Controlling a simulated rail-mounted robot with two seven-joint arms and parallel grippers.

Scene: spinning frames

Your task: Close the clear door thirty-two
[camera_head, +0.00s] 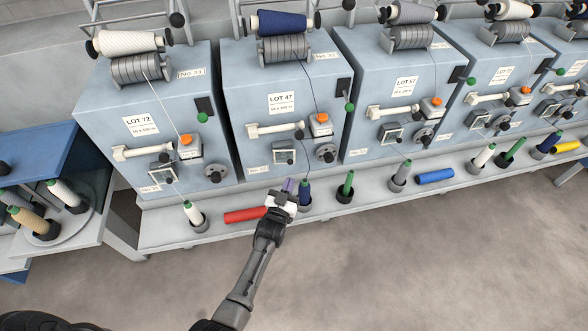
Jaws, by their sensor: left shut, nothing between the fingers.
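A row of blue-grey spinning units stands on a pale ledge. The LOT 47 unit (282,104), second from the left, has a small square clear door (284,152) in a dark frame low on its front. The number plate (257,171) at its lower left is too small to read surely as thirty-two. I cannot tell how far the door stands open. My left gripper (281,203) is shut and empty, below and apart from the door, over the ledge's front edge. A purple-tipped piece shows just behind the fingers, partly hidden. My right gripper is not in view.
A red roll (245,215) lies left of my gripper. A navy bobbin (304,192) stands close on its right, a green one (346,187) further right. A white bobbin (193,213) stands at left. The floor in front is clear.

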